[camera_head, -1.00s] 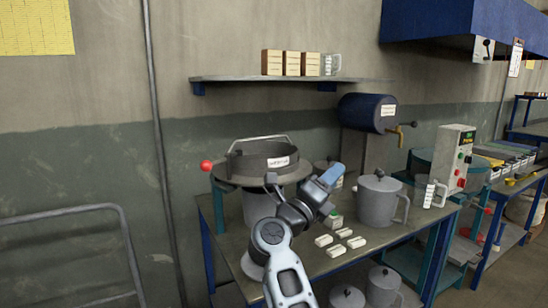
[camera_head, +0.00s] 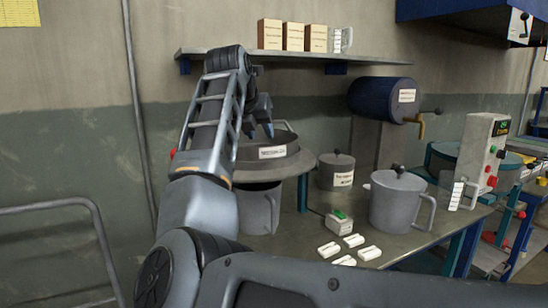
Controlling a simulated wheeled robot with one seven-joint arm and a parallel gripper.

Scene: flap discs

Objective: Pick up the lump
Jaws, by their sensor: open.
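I cannot make out a lump in view. The dark round pan (camera_head: 290,153), with a white label on its front, stands on a grey round stand at the left of the bench. My gripper (camera_head: 260,130) is open over this pan, its fingers pointing down. I see nothing between the fingers. My arm and gripper hide the left part of the pan, and its inside is mostly hidden behind its rim. I cannot tell whether the fingers touch anything inside.
Several white blocks (camera_head: 369,253) lie on the bench (camera_head: 395,242) beside a small box with a green top (camera_head: 339,220). A lidded grey jug (camera_head: 396,203) and a labelled pot (camera_head: 336,172) stand behind. A grey mug (camera_head: 258,210) is under the pan. A shelf with boxes (camera_head: 293,36) is above.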

